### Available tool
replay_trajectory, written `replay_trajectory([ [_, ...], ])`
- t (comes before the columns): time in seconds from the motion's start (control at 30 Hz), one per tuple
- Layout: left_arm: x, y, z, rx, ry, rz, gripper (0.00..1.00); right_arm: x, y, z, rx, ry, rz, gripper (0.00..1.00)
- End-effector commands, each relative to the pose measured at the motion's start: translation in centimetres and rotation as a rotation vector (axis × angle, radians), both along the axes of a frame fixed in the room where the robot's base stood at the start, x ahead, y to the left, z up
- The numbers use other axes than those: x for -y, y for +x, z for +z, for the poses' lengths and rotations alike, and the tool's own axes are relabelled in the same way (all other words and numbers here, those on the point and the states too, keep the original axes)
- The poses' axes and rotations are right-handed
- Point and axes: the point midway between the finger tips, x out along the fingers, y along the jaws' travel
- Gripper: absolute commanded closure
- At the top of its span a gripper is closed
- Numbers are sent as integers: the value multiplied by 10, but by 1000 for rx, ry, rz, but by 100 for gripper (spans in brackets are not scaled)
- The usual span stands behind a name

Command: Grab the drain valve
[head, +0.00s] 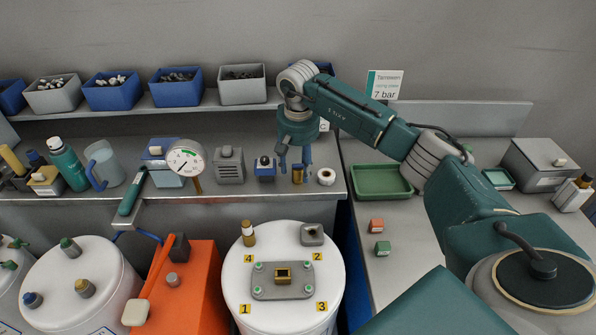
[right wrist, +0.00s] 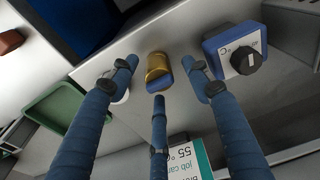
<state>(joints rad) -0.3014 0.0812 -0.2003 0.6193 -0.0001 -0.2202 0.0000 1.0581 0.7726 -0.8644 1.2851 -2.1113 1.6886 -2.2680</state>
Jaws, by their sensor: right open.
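A small brass fitting with a blue end (head: 298,174), which looks like the drain valve, stands on the steel bench near its front edge. In the right wrist view the brass fitting (right wrist: 157,66) sits between the fingertips. My right gripper (head: 294,160) is open above it, fingers pointing down; in the right wrist view its three blue fingers (right wrist: 159,76) spread around the fitting. I cannot tell whether any finger touches it. My left gripper is not in view.
A blue box with a black knob (head: 265,169) stands close left of the fitting, and a white ring (head: 326,177) close right. A green tray (head: 381,182) lies further right. A white tank (head: 284,313) with a flanged plate stands in front. A shelf with bins (head: 243,86) runs behind.

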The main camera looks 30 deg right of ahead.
Motion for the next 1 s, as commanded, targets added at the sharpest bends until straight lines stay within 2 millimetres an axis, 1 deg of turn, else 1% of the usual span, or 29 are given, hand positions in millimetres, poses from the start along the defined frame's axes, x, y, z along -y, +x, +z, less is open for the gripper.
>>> replay_trajectory([
  [0.03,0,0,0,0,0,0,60,0,0,0,0,0,0,55],
  [0.07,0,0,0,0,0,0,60,0,0,0,0,0,0,61],
  [0.1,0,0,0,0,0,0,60,0,0,0,0,0,0,69],
  [0.17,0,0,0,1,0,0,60,0,0,0,0,0,0,81],
  [0.2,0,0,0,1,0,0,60,0,0,0,0,0,0,89],
  [0.27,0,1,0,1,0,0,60,0,0,0,0,0,0,100],
  [0.57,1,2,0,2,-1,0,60,0,0,2,1,0,-1,100],
  [0.73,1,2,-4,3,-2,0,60,1,1,12,2,0,-1,100],
  [0.87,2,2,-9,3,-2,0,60,1,1,31,5,-1,-2,100],
  [0.97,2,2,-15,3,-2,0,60,0,2,56,9,1,-1,100],
  [1.0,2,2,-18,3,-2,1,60,0,2,69,10,0,-1,100],
])
